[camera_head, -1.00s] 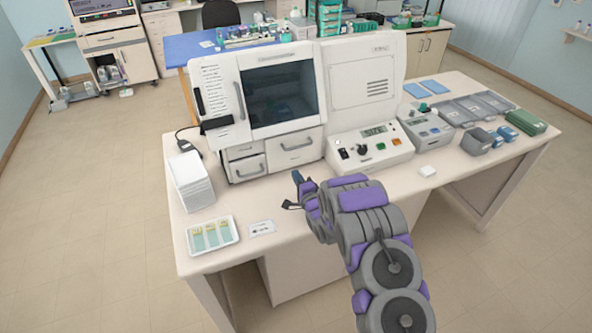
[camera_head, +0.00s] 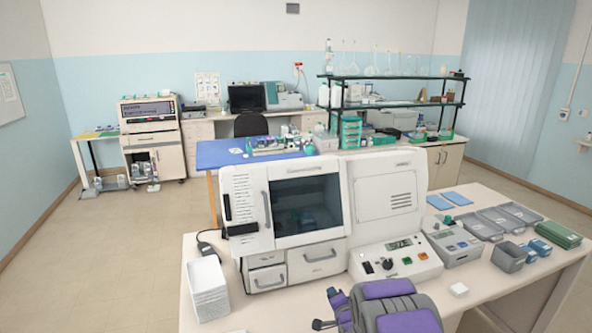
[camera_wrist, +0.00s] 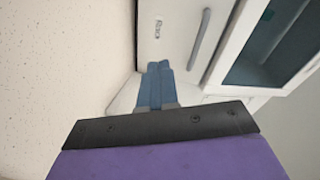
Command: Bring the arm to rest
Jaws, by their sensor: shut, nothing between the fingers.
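My gripper shows in the wrist view (camera_wrist: 158,82), its two blue-grey fingers pressed together with nothing between them. It points at the white machine's lower drawer front, and I cannot tell the exact gap. In the head view my grey and purple arm is folded low at the bottom centre, in front of the staining machine (camera_head: 292,215). The gripper's tip (camera_head: 334,293) is small there, near the machine's drawers (camera_head: 318,262).
A control box (camera_head: 395,262), a second grey device (camera_head: 455,245) and grey trays (camera_head: 480,226) stand at right. Floor is open at left.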

